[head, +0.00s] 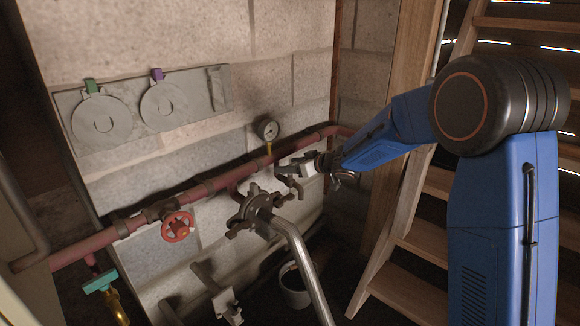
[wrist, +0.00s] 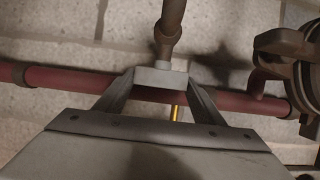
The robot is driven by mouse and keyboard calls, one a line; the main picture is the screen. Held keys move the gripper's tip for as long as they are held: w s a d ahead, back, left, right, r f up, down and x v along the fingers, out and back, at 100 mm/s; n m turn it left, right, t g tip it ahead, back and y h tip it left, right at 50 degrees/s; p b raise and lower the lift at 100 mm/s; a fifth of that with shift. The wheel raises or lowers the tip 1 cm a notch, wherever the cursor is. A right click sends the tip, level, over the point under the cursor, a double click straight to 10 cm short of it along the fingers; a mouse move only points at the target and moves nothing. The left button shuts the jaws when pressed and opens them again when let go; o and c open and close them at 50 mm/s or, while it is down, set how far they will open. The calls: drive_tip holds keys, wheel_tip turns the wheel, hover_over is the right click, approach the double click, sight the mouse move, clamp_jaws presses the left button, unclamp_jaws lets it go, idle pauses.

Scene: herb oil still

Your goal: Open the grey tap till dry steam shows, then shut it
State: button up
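The grey tap's pale block-like handle (wrist: 161,77) sits between my two fingertips in the wrist view, with a dark pipe stub (wrist: 170,35) running away from it. My gripper (wrist: 161,86) appears shut on this handle, with a finger against each side. The tap is small there and partly covered by the gripper. No steam shows in either view.
A red pipe (head: 225,180) runs along the wall. It carries a red handwheel (head: 178,227) and a round gauge (head: 267,129). A dark clamped fitting (head: 258,207) with a bent grey pipe (head: 300,265) stands close to my gripper. A bucket (head: 295,287) is below. Wooden stairs (head: 425,240) rise at right.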

drive_tip(key=c, duration=0.5)
drive_tip(key=shift+w+n+g+y, duration=0.1)
drive_tip(key=shift+n+g+y, duration=0.4)
drive_tip(key=shift+n+g, duration=0.45)
drive_tip(key=shift+n+g+y, duration=0.7)
drive_tip(key=shift+n+g, duration=0.65)
drive_tip(key=shift+g, duration=0.1)
drive_tip(key=o, duration=1.1)
drive_tip(key=shift+c, duration=0.2)
drive_tip(key=shift+d, duration=0.15)
